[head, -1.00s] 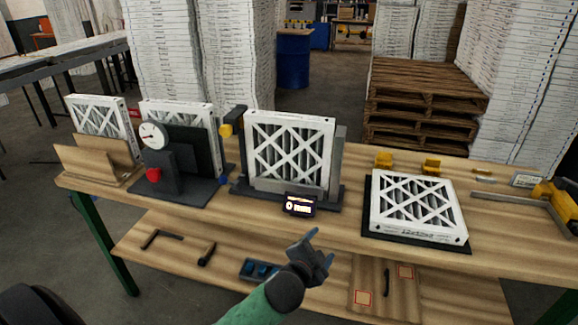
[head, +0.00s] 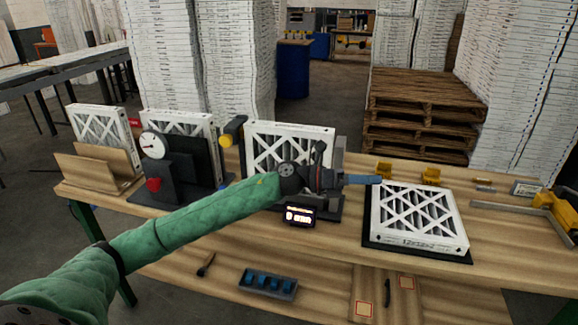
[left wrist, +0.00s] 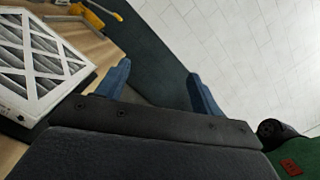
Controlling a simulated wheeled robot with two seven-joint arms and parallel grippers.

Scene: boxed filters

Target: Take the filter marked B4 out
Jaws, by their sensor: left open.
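Several white-framed pleated filters are on the bench; no B4 mark is legible on any. One filter (head: 418,218) lies flat on a black mat (head: 375,243) at the right; it also shows in the left wrist view (left wrist: 35,65). Another filter (head: 290,136) stands upright in the middle fixture, partly hidden by my arm. Two more filters stand at the left, one (head: 98,127) in a wooden holder and one (head: 180,122) behind a dial gauge. My left gripper (head: 365,179) is open and empty, just left of the flat filter's far corner. My right gripper is not in view.
A small lit display (head: 300,215) stands before the middle fixture. Yellow blocks (head: 431,175) sit behind the flat filter, and a yellow clamp (head: 553,205) lies at the right end. The dial gauge (head: 153,146) has a red knob. A blue-slotted tray (head: 268,284) is on the lower shelf.

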